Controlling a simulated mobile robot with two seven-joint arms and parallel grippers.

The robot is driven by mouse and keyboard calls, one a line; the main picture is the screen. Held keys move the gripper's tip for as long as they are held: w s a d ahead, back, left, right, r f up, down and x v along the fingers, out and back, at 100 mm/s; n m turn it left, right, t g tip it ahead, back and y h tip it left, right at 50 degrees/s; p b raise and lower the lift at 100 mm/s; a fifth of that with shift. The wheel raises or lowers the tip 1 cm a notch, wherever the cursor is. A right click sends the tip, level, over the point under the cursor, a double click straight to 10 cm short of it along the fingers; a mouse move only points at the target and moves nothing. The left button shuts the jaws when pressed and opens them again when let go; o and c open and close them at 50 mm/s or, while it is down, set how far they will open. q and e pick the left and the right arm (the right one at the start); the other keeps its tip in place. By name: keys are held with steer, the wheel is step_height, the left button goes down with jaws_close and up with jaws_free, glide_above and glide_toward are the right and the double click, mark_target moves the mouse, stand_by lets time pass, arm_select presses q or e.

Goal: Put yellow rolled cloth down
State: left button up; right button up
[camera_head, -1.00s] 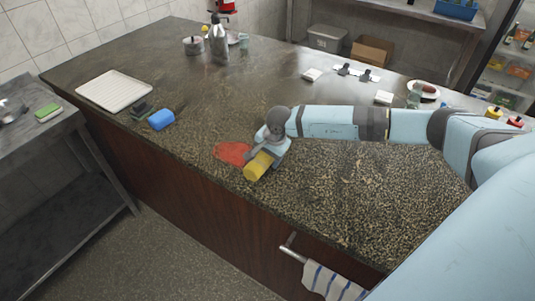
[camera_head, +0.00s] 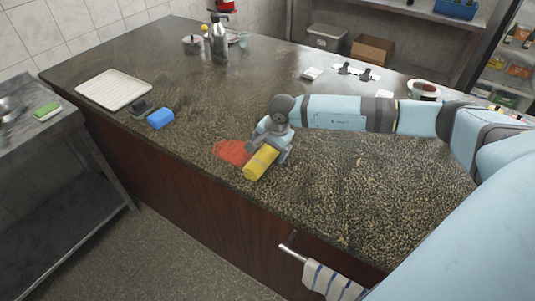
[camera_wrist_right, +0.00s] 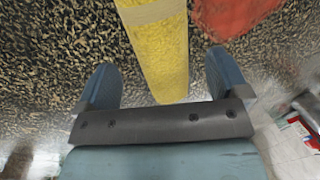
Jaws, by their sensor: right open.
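My right gripper (camera_head: 270,146) is at the far end of the cloth in the head view. In the right wrist view the cloth (camera_wrist_right: 160,50) runs between the two blue fingers of my right gripper (camera_wrist_right: 158,85), with a gap on each side, so the jaws are open around it. My left gripper is not in view.
A blue rolled cloth (camera_head: 160,118), a dark object (camera_head: 139,107) and a white tray (camera_head: 113,90) lie to the left on the counter. A metal bottle (camera_head: 218,40) and a pot (camera_head: 193,44) stand at the back. The counter's middle is clear.

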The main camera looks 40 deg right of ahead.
mark_target(275, 157)
steer(key=a+b+v, duration=0.1)
steer(key=v, duration=0.7)
steer(key=s+a+f+m+t+y, duration=0.1)
steer(key=s+a+m+y, duration=0.2)
steer(key=a+m+y, duration=0.45)
steer(key=s+a+m+t+y, duration=0.1)
steer(key=s+a+m+y, duration=0.25)
steer(key=a, duration=0.65)
steer(key=s+a+f+m+t+y, duration=0.1)
steer(key=s+a+m+y, duration=0.35)
steer(key=a+m, duration=0.35)
steer(key=s+d+f+n+t+h, duration=0.1)
steer(key=s+f+n+h, duration=0.3)
steer(key=n, duration=0.7)
steer(key=s+d+f+n+t+h, duration=0.2)
steer(key=s+d+f+n+h, duration=0.2)
steer(key=f+n, duration=0.5)
steer(key=s+d+f+n+t+h, duration=0.2)
steer(key=s+f+n+h, duration=0.3)
steer(key=n, duration=1)
step_height(275, 157, down, 2)
steer(key=shift+s+d+f, duration=0.15)
steer(key=shift+s+d, duration=0.05)
